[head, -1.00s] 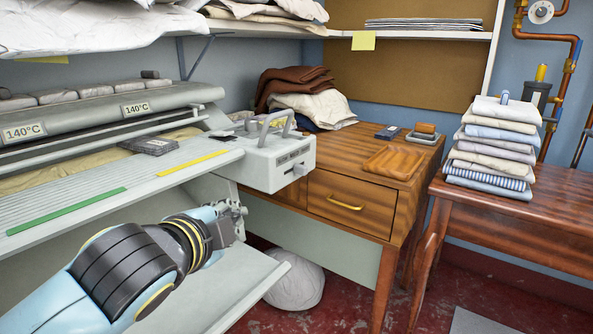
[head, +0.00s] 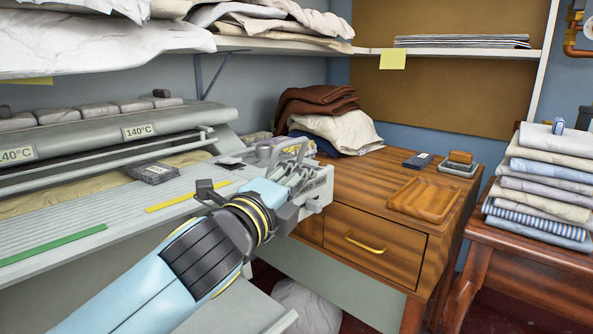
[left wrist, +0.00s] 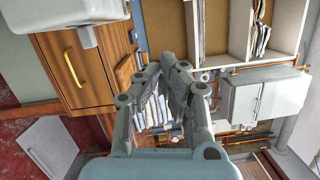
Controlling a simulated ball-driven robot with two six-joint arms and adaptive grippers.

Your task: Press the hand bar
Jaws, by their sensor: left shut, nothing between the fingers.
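The rotary ironer (head: 120,110) stands at the left in the head view. Its long rail (head: 110,157) runs along the front of the roller. Contact cannot be told. My right gripper is out of view.
A wooden desk (head: 390,235) with a yellow-handled drawer stands right of the ironer, holding a tray (head: 424,200) and folded cloth. A folded laundry stack (head: 545,185) sits on a table at the right. A shelf (head: 440,50) hangs above. A dark pad (head: 152,173) lies on the ironer.

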